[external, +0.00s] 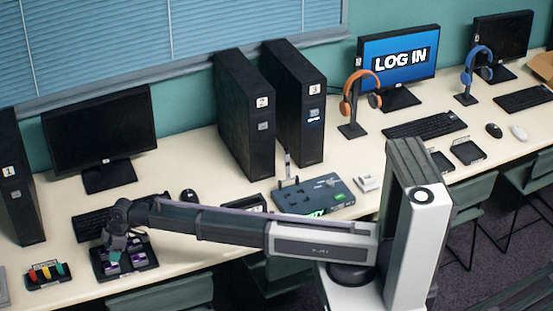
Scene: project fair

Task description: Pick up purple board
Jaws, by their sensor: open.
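A dark tray (151,262) at the lower left of the desk has several slots with small purple pieces in them. One purple board (111,269) shows near its front left, and another purple piece (138,257) sits to the right. My gripper (113,252) points down over the left part of the tray. It is open with nothing visible between its fingers. The gripper hides part of the tray, and I cannot tell whether its fingertips touch a board.
A rack with coloured pieces (47,272) stands left of the tray. A keyboard (92,226) and monitor (100,130) are behind it. Black computer towers (245,120) stand further back. Bare desk shows between the rack and tray.

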